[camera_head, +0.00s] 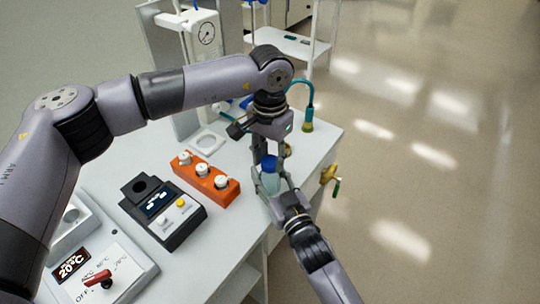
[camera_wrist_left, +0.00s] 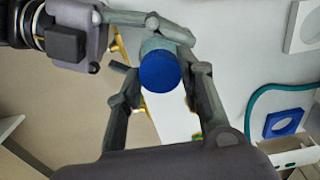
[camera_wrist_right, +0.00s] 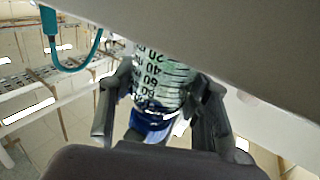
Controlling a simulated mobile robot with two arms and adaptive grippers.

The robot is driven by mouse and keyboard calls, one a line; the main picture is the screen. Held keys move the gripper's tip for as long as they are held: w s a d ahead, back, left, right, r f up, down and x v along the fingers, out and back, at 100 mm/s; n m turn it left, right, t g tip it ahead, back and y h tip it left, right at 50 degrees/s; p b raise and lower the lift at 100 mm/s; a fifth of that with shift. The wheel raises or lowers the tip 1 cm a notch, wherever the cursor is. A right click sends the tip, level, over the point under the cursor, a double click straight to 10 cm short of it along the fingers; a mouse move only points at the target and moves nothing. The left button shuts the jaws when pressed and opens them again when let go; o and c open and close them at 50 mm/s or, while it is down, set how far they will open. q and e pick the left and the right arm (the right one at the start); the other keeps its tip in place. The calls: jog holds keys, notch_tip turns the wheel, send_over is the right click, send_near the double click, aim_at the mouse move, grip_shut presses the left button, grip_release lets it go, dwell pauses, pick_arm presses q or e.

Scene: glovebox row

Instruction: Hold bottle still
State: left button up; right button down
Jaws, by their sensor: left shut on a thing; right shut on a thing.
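A clear bottle (camera_head: 268,183) with a blue cap (camera_head: 269,161) is near the right edge of the white bench. In the right wrist view the bottle (camera_wrist_right: 163,80) shows a printed scale, with blue at its lower end. My right gripper (camera_head: 274,188) is shut around the bottle's body from the front. My left gripper (camera_head: 270,156) points down from above and is shut on the blue cap, which shows between its fingers in the left wrist view (camera_wrist_left: 160,70). The bottle's base is hidden in the head view.
An orange rack (camera_head: 206,181) with several white-capped vials and a dark device (camera_head: 162,212) stand left of the bottle. A heater with a red knob (camera_head: 97,279) is at the front left. A teal hose (camera_head: 309,106) and a brass valve (camera_head: 329,173) are at the right edge.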

pick_arm(q)
jog(key=o, duration=0.8)
notch_tip(320, 180, up, 12)
jog(key=shift+r, duration=0.1)
dwell(0.3)
pick_arm(e)
jog(key=c, duration=0.8)
grip_release()
